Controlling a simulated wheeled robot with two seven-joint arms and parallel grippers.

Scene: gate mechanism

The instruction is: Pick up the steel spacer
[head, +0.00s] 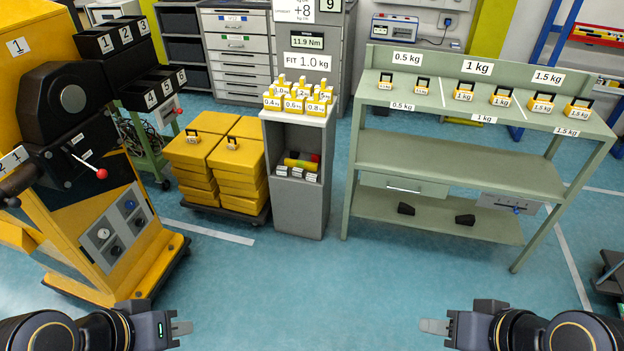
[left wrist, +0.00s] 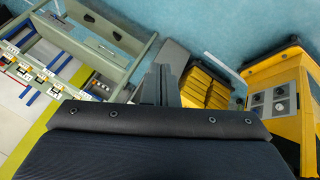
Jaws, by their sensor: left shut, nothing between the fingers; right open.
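I cannot make out a piece that is clearly the steel spacer. The niche of the grey cabinet (head: 299,212) holds several small labelled pieces (head: 297,173) and a yellow and red cylinder (head: 300,163), too small to identify. My left gripper (head: 181,328) is shut and empty at the bottom left of the head view, far from the cabinet. Its closed fingers (left wrist: 160,85) show in the left wrist view with nothing between them. My right gripper (head: 433,326) is open and empty at the bottom right.
A yellow machine (head: 105,255) with a red-knobbed lever stands left. Yellow stacked blocks (head: 235,158) sit on a dolly beside the cabinet. A green shelf bench (head: 440,160) with labelled weights stands right; two black blocks (head: 405,208) lie on its lower shelf. The middle floor is clear.

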